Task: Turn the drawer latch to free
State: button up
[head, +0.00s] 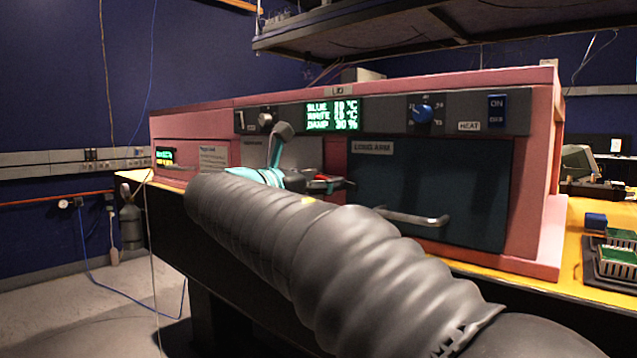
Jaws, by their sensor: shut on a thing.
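My gripper (332,183), behind a teal wrist part, is at the front of the pink enclosure, just left of the dark LONG ARM panel. Its dark fingers are shut, with a small red piece (320,178) at them. This appears to be the drawer latch, but it is too small and too covered to tell its shape or angle. My grey sleeved arm covers the front below the gripper, so the drawer there is mostly hidden.
The pink enclosure (555,150) stands on a yellow-topped bench (575,275). A metal bar handle (412,217) sticks out right of my gripper. Above are a blue knob (421,113), a lit display (332,114) and a blue switch (497,108). Green-topped parts (618,255) lie at right.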

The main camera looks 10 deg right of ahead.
jog(key=shift+s+d+f+m+b, duration=0.1)
jog(key=shift+m+b, duration=1.25)
jog(key=shift+m, duration=1.3)
jog(key=shift+s+d+f+m+b, duration=0.15)
jog(key=shift+m+b, duration=1.25)
jog(key=shift+m, duration=1.3)
jog(key=shift+w+a+f+m+b, duration=0.1)
jog(key=shift+m+b, duration=1.25)
jog(key=shift+m, duration=1.3)
jog(key=o, duration=1.2)
jog(key=shift+d, duration=0.1)
jog(key=shift+c, duration=0.2)
jog(key=shift+r, duration=0.1)
